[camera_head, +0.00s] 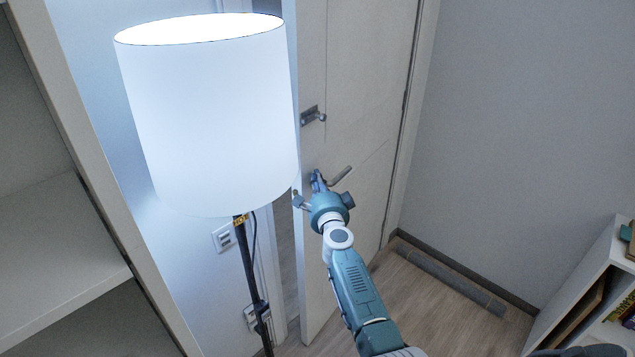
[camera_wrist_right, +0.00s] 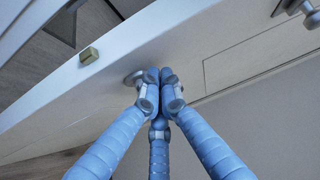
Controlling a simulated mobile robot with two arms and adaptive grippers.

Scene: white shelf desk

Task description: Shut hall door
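The white hall door (camera_head: 365,75) stands ajar in the head view, its free edge on the left and its hinge side on the right. It carries a metal lever handle (camera_head: 341,175) and a small latch (camera_head: 313,116) above. My right gripper (camera_head: 317,180) is at the door face beside the handle. In the wrist view the fingertips (camera_wrist_right: 160,77) are drawn together at the handle's round plate (camera_wrist_right: 134,77), near the door edge with its brass latch bolt (camera_wrist_right: 89,56). The fingers hide the lever there, so I cannot tell whether any of it is between them. My left gripper is out of view.
A lit floor lamp (camera_head: 205,110) stands left of the door, close to my right gripper, and hides part of the doorway. White shelves (camera_head: 60,235) are at the left. A low bookcase (camera_head: 590,275) is at the right. The wooden floor (camera_head: 425,310) between is mostly clear.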

